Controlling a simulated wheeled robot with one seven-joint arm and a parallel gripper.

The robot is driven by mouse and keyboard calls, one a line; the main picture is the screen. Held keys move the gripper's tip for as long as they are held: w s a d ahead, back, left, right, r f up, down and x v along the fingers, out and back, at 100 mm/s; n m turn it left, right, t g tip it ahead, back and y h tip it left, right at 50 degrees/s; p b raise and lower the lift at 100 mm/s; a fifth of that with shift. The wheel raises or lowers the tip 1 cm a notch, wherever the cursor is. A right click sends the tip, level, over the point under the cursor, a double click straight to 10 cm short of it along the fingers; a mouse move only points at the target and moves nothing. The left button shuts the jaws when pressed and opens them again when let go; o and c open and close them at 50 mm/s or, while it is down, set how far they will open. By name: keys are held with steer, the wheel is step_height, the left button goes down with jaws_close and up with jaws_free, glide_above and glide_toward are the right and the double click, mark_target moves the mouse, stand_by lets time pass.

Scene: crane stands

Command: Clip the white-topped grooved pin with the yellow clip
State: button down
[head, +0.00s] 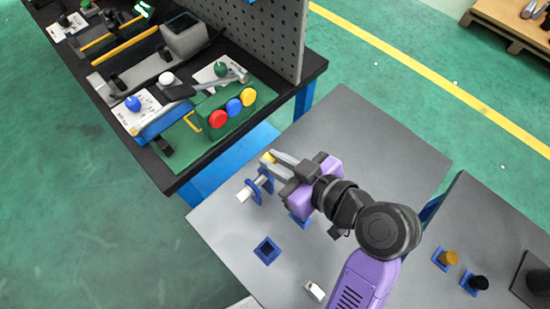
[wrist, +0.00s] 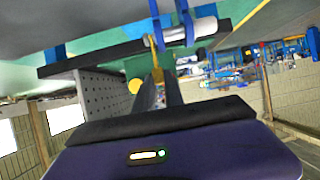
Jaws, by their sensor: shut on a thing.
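My gripper (head: 272,160) is shut on the yellow clip (head: 267,158), with only a little of the clip showing at the fingertips in the head view. In the wrist view the clip (wrist: 154,48) stands out beyond the fingertips (wrist: 160,80), close to a blue upright. The pin (head: 244,194) lies level through the blue stand (head: 263,180), its pale end sticking out to the lower left. The wrist view shows the pale pin (wrist: 203,27) crossing two blue uprights (wrist: 188,22). I cannot make out its groove, or whether the clip touches it.
The grey table (head: 225,225) has an empty blue square holder (head: 267,250) and a small white block (head: 314,291). The black-edged bench (head: 165,180) with a green box (head: 225,115) and pegboard (head: 270,35) stands behind left. Brown (head: 448,258) and black pins (head: 478,282) stand right.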

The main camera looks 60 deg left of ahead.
steer(key=shift+f+b, duration=0.4)
steer(key=shift+f, duration=0.15)
steer(key=c, duration=1.3)
jaws_free()
steer(key=shift+c, duration=0.2)
steer(key=p+v, duration=0.1)
steer(key=v, duration=0.4)
steer(key=shift+p, duration=0.35)
steer(key=b+v, duration=0.1)
steer(key=v, duration=0.6)
steer(key=shift+d+r, duration=0.15)
steer(key=shift+d, duration=0.2)
steer(key=shift+w, duration=0.15)
